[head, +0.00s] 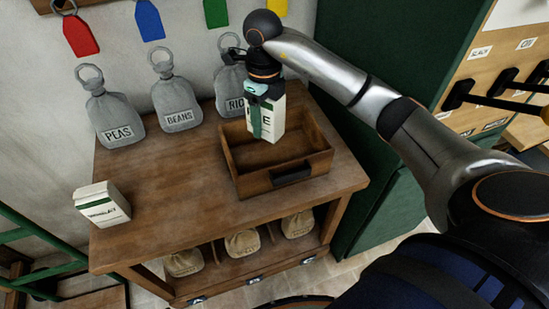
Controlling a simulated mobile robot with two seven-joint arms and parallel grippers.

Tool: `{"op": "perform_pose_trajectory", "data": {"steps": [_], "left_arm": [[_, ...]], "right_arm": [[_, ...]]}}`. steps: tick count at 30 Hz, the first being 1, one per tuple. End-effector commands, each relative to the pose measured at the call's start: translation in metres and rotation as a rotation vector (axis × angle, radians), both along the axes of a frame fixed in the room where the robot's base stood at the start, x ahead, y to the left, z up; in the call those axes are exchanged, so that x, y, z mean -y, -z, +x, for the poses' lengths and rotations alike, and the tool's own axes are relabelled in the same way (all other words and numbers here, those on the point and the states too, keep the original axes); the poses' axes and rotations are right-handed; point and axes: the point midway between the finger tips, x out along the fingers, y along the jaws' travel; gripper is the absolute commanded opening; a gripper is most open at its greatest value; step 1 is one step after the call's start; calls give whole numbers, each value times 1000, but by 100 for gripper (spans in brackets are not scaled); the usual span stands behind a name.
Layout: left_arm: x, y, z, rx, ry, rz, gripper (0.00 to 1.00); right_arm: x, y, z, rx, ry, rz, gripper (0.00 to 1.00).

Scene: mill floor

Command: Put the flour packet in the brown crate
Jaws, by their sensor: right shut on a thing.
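The flour packet, a white packet with a green band (276,118), is in my right gripper (262,98), which is shut on its top. Its label is partly covered; only a last letter like E shows. The packet is upright over the back part of the brown crate (252,184), its lower end at about the back wall's height in the picture. I cannot tell how far it is above the crate floor. The crate is open-topped, with a dark handle on its front, and its visible floor is bare. My left gripper is not in view.
A second white packet with a green band (102,204) stands at the table's left edge. Grey sacks marked PEAS (115,121), BEANS (176,103) and RICE (230,87) line the back. The wooden tabletop (170,190) is clear between. A green cabinet (385,190) stands at right.

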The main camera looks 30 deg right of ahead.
Motion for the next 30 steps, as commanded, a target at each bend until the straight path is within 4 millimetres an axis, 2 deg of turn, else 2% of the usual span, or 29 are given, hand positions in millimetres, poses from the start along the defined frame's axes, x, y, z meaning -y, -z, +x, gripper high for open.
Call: {"op": "perform_pose_trajectory", "data": {"steps": [4,10,14,21,26,30], "left_arm": [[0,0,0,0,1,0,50],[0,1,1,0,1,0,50],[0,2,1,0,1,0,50],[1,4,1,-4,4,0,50],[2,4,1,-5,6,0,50],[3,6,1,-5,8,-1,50]], "right_arm": [[13,10,1,0,314,1,0],[22,18,0,1,555,0,0],[24,32,-1,-2,604,-1,0],[24,74,-1,-1,605,0,0],[24,85,0,1,604,0,0],[23,102,-1,-1,603,0,0]]}}
